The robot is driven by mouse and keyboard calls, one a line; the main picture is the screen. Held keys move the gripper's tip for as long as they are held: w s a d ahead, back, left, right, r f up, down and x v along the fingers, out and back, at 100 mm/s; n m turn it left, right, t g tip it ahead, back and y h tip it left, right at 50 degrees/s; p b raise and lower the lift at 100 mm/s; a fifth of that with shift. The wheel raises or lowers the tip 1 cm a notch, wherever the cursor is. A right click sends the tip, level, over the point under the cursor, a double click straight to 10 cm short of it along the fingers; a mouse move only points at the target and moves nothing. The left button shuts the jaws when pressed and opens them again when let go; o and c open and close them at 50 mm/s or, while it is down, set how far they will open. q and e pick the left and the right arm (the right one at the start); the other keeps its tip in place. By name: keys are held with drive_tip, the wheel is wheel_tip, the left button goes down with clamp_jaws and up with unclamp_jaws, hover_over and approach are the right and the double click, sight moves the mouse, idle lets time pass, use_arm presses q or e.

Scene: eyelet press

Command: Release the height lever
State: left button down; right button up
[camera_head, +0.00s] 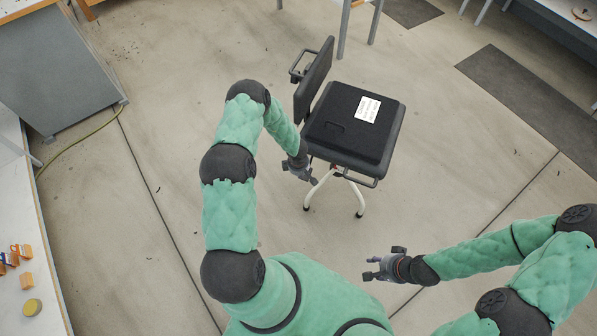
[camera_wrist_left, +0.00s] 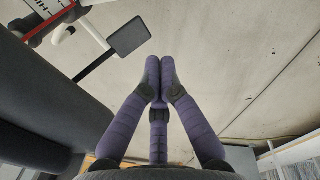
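The chair has a black seat (camera_head: 335,133) with a white label, a backrest (camera_head: 314,80) and white legs. In the left wrist view, a flat black paddle on a thin dark rod, which looks like the height lever (camera_wrist_left: 130,37), sticks out beside the dark seat edge (camera_wrist_left: 45,105). My left gripper (camera_head: 303,174) is low at the seat's left side. Its purple fingertips (camera_wrist_left: 160,67) meet with nothing visible between them, just right of and below the paddle, apart from it in the picture. My right gripper (camera_head: 374,267) is in front of the chair, fingers spread and empty.
A red and white part (camera_wrist_left: 62,22) and a white leg (camera_wrist_left: 90,30) show near the paddle. A grey ramp-like panel (camera_head: 55,70) and a white bench (camera_head: 25,220) with small orange items stand at left. Floor around the chair is mostly clear, with a dark mat (camera_head: 520,90) at right.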

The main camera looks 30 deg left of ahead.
use_arm(q)
drive_tip(key=shift+s+d+r, duration=0.1)
drive_tip(key=shift+s+r, duration=0.55)
drive_tip(key=shift+r, duration=0.35)
drive_tip(key=s+d+r+m+h, duration=0.1)
drive_tip(key=s+d+r+m, duration=0.2)
drive_tip(key=s+d+m, duration=0.2)
drive_tip(key=s+d+r+m+h, duration=0.1)
drive_tip(key=s+d+r+m, duration=0.2)
drive_tip(key=s+d+m, duration=0.3)
drive_tip(key=s+d+r+m+g+h, duration=0.1)
drive_tip(key=s+d+r+m, duration=0.3)
drive_tip(key=d, duration=0.7)
drive_tip(key=s+m+h, duration=0.1)
drive_tip(key=s+m, duration=0.1)
drive_tip(key=s, duration=0.2)
